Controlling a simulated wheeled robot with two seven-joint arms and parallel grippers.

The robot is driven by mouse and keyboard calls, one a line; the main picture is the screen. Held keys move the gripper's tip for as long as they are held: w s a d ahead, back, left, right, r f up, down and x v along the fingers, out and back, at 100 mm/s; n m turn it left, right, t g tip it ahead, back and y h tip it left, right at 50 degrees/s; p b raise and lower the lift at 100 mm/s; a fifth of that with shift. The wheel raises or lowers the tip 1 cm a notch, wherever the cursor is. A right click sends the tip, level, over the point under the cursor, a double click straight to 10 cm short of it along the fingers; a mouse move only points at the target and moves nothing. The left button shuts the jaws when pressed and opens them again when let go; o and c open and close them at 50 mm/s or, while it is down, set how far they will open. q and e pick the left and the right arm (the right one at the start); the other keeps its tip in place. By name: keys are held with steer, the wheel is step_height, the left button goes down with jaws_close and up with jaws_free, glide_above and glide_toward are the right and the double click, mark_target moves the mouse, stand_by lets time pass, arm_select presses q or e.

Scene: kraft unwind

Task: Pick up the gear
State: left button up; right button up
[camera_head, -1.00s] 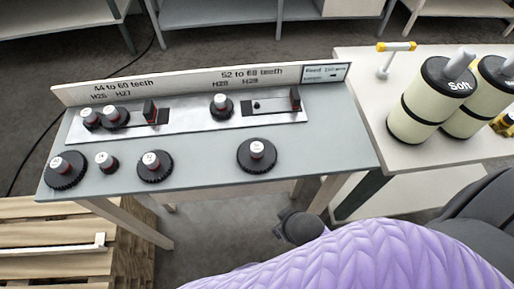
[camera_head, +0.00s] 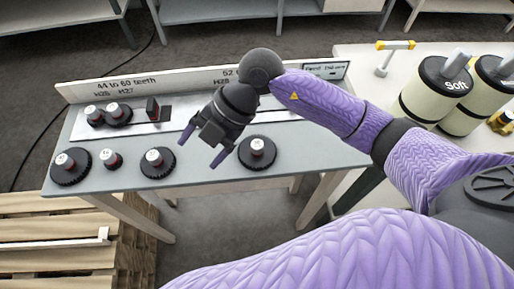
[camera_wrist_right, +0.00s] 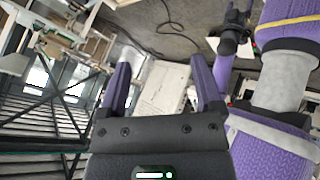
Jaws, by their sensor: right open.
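Several dark gears with white-topped hubs are on the grey table (camera_head: 215,180). Along the front are a gear at the left (camera_head: 70,167), a small one (camera_head: 111,159), a middle one (camera_head: 158,164) and one at the right (camera_head: 257,153). Two more gears (camera_head: 117,114) sit on the metal strip at the back left. My right gripper (camera_head: 202,150) is open and empty above the table, between the middle and right front gears. Its open fingers also show in the right wrist view (camera_wrist_right: 160,90). My right arm hides the back right of the strip. The left gripper is not in the head view.
A sign board (camera_head: 150,80) reading "44 to 60 teeth" runs along the table's back edge. Cream rolls (camera_head: 430,95), one marked "Soft", stand on a white table at the right. A wooden pallet (camera_head: 50,240) lies at the lower left.

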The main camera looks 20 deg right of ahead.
mark_target(257, 144)
steer(key=w+d+m+h, duration=0.1)
steer(key=d+h, duration=0.1)
steer(key=d, duration=0.2)
steer(key=w+d+f+m+h, duration=0.1)
steer(key=d+h, duration=0.2)
steer(key=d, duration=0.1)
steer(key=w+d+m+h, duration=0.1)
steer(key=d+h, duration=0.2)
steer(key=d, duration=0.1)
steer(key=shift+d+f, duration=0.1)
steer(key=shift+f, duration=0.2)
steer(key=f, duration=0.3)
steer(key=f+b, duration=0.1)
steer(key=f, duration=0.2)
steer(key=f+b, duration=0.1)
steer(key=f, duration=0.2)
steer(key=shift+w+a, duration=0.1)
steer(key=shift+a, duration=0.3)
steer(key=shift+f, duration=0.1)
jaws_close()
